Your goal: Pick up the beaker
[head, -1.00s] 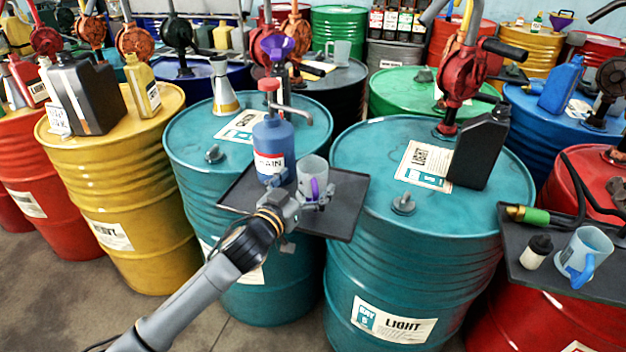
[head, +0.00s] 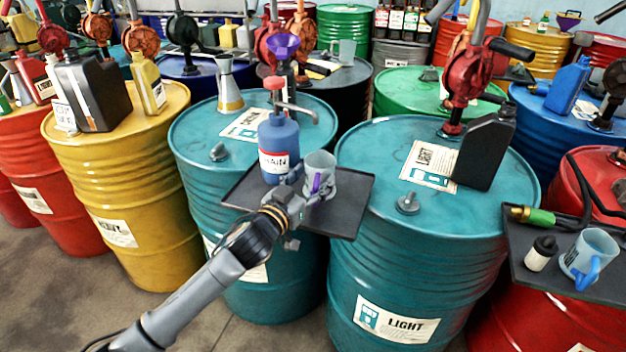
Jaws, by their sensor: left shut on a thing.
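A translucent grey beaker (head: 320,166) with a purple handle is at the black tray (head: 352,212) on the front of the left teal drum. My left gripper (head: 314,187) comes in from the lower left and is shut on the beaker, its fingers low at the purple handle. The beaker is upright. Its base is partly hidden by the gripper, so I cannot tell whether it touches the tray. My right gripper is out of view.
A blue bottle (head: 278,142) with a red cap stands close left of the beaker. A black jug (head: 484,152) stands on the right teal drum (head: 390,275). A blue-handled beaker (head: 594,246) and a small dark-capped bottle (head: 541,253) share the right tray. The black tray's right part is bare.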

